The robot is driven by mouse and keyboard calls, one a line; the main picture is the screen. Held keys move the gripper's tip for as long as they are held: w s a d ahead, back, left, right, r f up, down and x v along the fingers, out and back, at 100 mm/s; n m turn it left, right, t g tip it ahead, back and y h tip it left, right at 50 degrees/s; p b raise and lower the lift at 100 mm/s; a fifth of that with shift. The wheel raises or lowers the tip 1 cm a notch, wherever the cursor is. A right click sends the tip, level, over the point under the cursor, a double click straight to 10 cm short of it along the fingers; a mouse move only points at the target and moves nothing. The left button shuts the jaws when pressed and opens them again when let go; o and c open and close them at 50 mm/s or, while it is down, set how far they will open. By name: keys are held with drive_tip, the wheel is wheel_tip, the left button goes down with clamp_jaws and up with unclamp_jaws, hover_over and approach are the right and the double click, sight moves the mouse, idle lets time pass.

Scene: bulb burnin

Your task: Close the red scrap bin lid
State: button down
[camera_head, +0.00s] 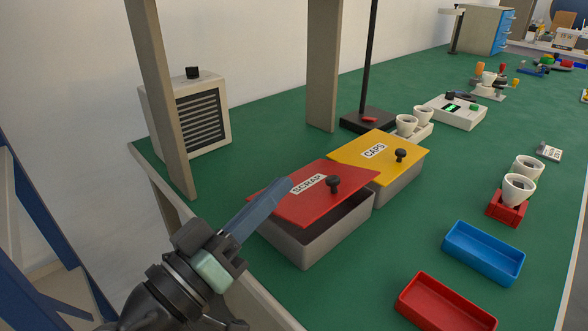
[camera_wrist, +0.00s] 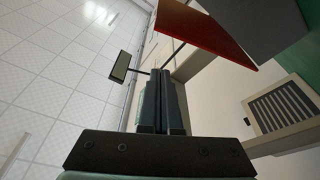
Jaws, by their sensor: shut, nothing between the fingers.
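A dark gap shows between the lid and the bin's front rim, so the lid is partly open. My gripper (camera_head: 276,190) is shut and empty, with its fingertips at the lid's left edge in the head view. I cannot tell whether they touch it. In the wrist view the shut fingers of my gripper (camera_wrist: 162,75) point toward the underside of the red lid (camera_wrist: 205,30), which shows at the top.
The yellow CAPS lid (camera_head: 378,153) covers the bin right behind. A blue tray (camera_head: 483,253) and a red tray (camera_head: 445,303) lie to the right. A grey post (camera_head: 160,95) and a vented heater box (camera_head: 190,115) stand at the left. Green bench top is clear between the bins and trays.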

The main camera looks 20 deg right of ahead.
wheel_tip(320, 180, up, 4)
drive_tip(key=m+g+y+p, duration=0.4)
drive_tip(key=m+g+p, duration=0.2)
drive_tip(key=p, duration=1.5)
hover_over(319, 197)
drive_tip(key=shift+w, duration=0.35)
wheel_tip(319, 197, down, 2)
drive_tip(key=shift+s+f, duration=0.15)
drive_tip(key=shift+f, duration=0.1)
drive_tip(key=shift+s+f, duration=0.2)
drive_tip(key=shift+f, duration=0.55)
